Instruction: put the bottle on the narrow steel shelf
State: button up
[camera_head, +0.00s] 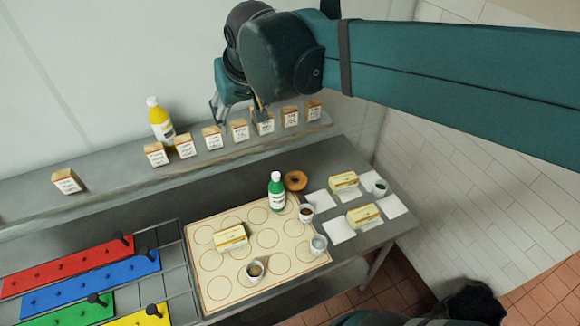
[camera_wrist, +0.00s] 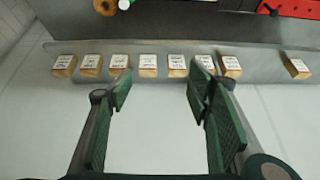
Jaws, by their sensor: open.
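A green bottle (camera_head: 276,192) with a white cap stands upright on the back right of the circle-marked board (camera_head: 214,290). Its top (camera_wrist: 122,5) shows at the upper edge of the wrist view. A yellow bottle (camera_head: 160,122) with a white cap stands on the narrow steel shelf (camera_head: 110,188), behind the small labelled boxes; I cannot make it out in the wrist view. My gripper (camera_head: 243,112) is open and empty, by the wall side of the shelf near the row of boxes. In the wrist view its fingers (camera_wrist: 160,88) are spread, with boxes beyond them.
Several labelled boxes (camera_head: 213,138) line the shelf; one (camera_head: 67,181) stands apart at left, leaving bare shelf beside it.

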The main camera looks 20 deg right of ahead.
jog(key=s+d+f, duration=0.3)
jog(key=s+f, duration=0.1)
jog(key=s, duration=0.4)
jog(key=s+d+f+t, duration=0.1)
jog(key=s+d+f, duration=0.3)
jog(key=s, duration=0.3)
jog(key=shift+s+d+f, duration=0.25)
jog(key=shift+s+f, duration=0.1)
jog(key=shift+f, duration=0.2)
notch_tip(320, 180, down, 33)
jog(key=b, duration=3.2)
jog(key=shift+r+b, duration=0.2)
jog(key=shift+b, duration=0.1)
jog(key=shift+o, duration=0.3)
jog(key=o, duration=1.2)
jog(key=shift+c, duration=0.2)
